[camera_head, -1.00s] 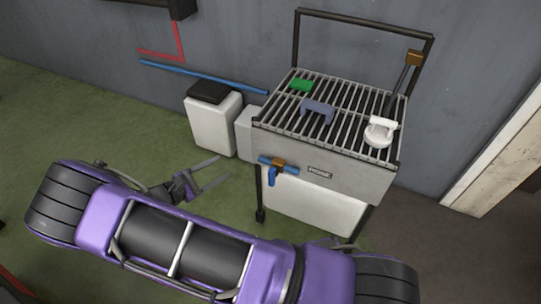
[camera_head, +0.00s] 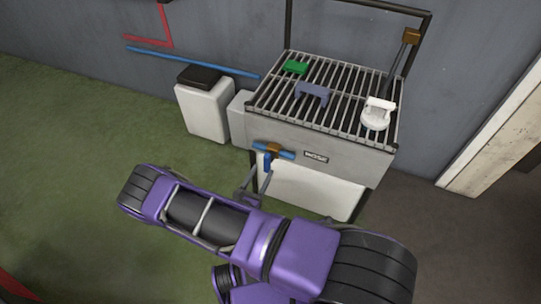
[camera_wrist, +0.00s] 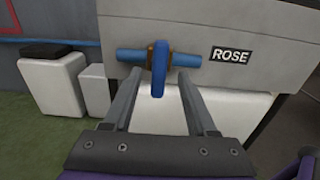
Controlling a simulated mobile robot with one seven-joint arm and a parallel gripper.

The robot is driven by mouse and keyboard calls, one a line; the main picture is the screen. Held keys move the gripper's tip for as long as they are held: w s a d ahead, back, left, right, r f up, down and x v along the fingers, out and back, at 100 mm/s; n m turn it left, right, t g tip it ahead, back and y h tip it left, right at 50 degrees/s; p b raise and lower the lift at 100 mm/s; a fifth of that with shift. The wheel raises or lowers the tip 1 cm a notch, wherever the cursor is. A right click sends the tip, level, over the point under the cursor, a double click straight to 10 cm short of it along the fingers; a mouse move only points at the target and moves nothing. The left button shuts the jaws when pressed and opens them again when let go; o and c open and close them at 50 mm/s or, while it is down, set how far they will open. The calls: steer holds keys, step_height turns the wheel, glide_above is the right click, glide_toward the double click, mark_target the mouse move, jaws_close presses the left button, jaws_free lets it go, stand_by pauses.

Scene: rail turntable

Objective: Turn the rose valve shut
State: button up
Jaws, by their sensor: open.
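The rose valve is a blue lever handle (camera_wrist: 159,68) on an orange-brown body, set on a short blue horizontal pipe (camera_wrist: 187,61) on the front of a grey sink unit. The handle points straight down, across the pipe. A label reading ROSE (camera_wrist: 231,54) is right of it. The valve handle also shows in the head view (camera_head: 267,160). My gripper (camera_wrist: 164,128) is open, its two fingers spread either side of the handle's line and apparently short of it. In the head view my gripper (camera_head: 247,190) is just below and left of the valve, partly hidden by my arm.
The sink unit's slatted top (camera_head: 345,95) holds a green block (camera_head: 295,67), a grey-blue bracket (camera_head: 312,92) and a white fitting (camera_head: 376,115). White containers (camera_head: 205,112) stand to its left. The green floor at left is open.

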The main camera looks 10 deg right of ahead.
steer(key=x, duration=0.8)
steer(key=shift+w+d+b, duration=0.25)
steer(key=shift+w+b, duration=0.05)
jaws_close()
